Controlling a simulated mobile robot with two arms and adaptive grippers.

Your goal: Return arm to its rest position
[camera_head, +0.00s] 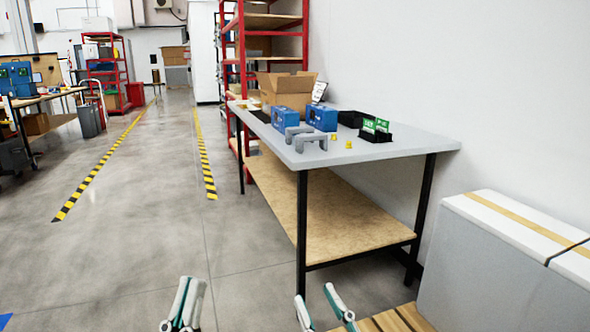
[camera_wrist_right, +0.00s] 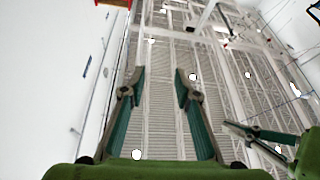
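My right gripper (camera_head: 317,290) is at the bottom of the head view, with its two green and grey fingers apart and nothing between them. The right wrist view shows the same gripper (camera_wrist_right: 157,78) open and empty, pointing up at the ceiling. My left gripper (camera_head: 190,282) is at the bottom of the head view, left of the right one, seen edge-on. It also shows at the right of the right wrist view (camera_wrist_right: 238,132), with its fingers apart and empty. Both grippers are clear of the table (camera_head: 400,147).
The table holds blue boxes (camera_head: 285,118), a grey bracket part (camera_head: 308,139), small yellow parts (camera_head: 348,145), green cards (camera_head: 376,127) and a cardboard box (camera_head: 290,85). A grey-white case (camera_head: 490,262) stands at right. Red shelving (camera_head: 272,33) is behind. Open floor (camera_head: 150,230) lies left.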

